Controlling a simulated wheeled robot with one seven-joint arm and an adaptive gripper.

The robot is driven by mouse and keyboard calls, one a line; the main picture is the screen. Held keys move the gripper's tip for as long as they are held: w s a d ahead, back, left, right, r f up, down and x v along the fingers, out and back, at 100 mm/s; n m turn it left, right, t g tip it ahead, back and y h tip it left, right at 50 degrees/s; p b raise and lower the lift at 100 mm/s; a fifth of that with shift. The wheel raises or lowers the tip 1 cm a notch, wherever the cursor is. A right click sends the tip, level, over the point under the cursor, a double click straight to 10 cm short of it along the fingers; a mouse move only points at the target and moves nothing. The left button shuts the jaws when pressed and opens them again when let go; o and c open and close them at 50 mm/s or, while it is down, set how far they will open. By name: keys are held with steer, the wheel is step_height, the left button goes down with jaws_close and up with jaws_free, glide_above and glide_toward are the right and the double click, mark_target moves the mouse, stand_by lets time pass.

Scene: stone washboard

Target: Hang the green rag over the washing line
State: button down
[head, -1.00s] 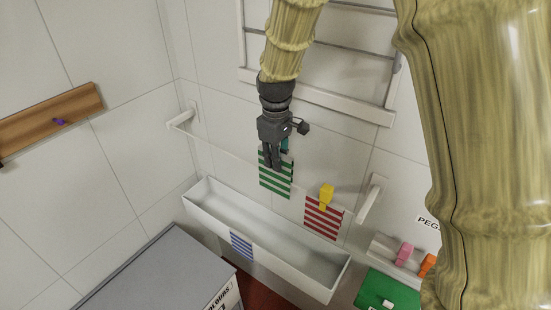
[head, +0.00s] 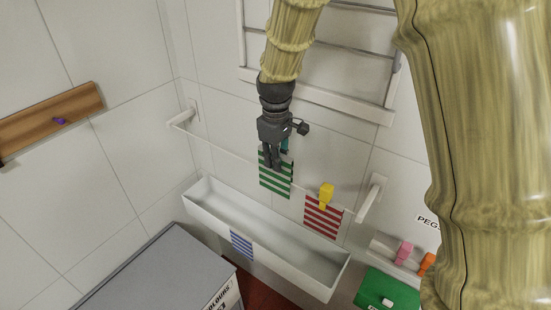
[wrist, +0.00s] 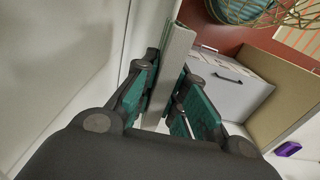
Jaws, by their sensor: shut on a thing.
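The green rag (head: 276,182), striped green and white, hangs down from my gripper (head: 272,163) in the head view. My gripper points down and is shut on the rag's upper part. The thin washing line (head: 222,151) runs between two white wall brackets. The rag overlaps the line's path in the head view, its top above and its bottom below. I cannot tell whether the rag is over the line or beside it. In the wrist view, a pale grey strip (wrist: 172,70) lies between my teal-padded fingers.
A red striped rag (head: 323,218) hangs on the line at right under a yellow peg (head: 326,194). Pink (head: 404,253) and orange pegs stand at right. A grey-topped box (head: 165,270) is in front.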

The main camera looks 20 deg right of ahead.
mark_target(275, 175)
steer(key=shift+f+b, duration=1.55)
steer(key=shift+f, duration=2.4)
steer(key=c, duration=1.4)
jaws_free()
